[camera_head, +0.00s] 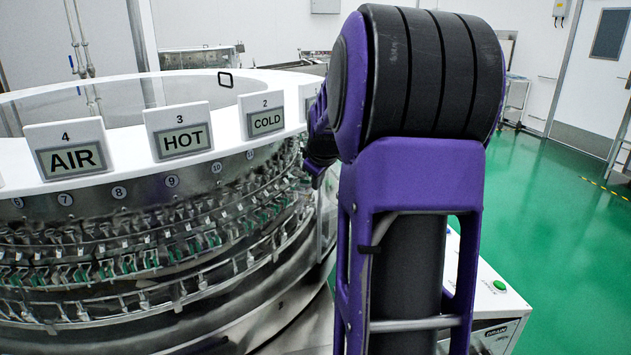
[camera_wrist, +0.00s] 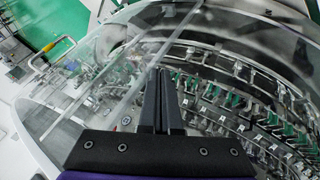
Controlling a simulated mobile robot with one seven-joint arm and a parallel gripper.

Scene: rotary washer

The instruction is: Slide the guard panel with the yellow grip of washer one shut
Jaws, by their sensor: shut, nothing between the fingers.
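The round steel washer (camera_head: 160,245) fills the left of the head view, with rings of clips under a white rim. In the wrist view its clips (camera_wrist: 245,105) curve across the right. A clear curved surface, which looks like a guard panel (camera_wrist: 45,118), spans the left and middle of the wrist view. In the head view my arm hides the fingers.
Signs reading AIR (camera_head: 71,158), HOT (camera_head: 183,140) and COLD (camera_head: 265,121) stand on the washer rim. A white box with a green button (camera_head: 499,286) stands at lower right. Open green floor (camera_head: 560,220) lies to the right. A pale rail (camera_wrist: 130,95) crosses the wrist view.

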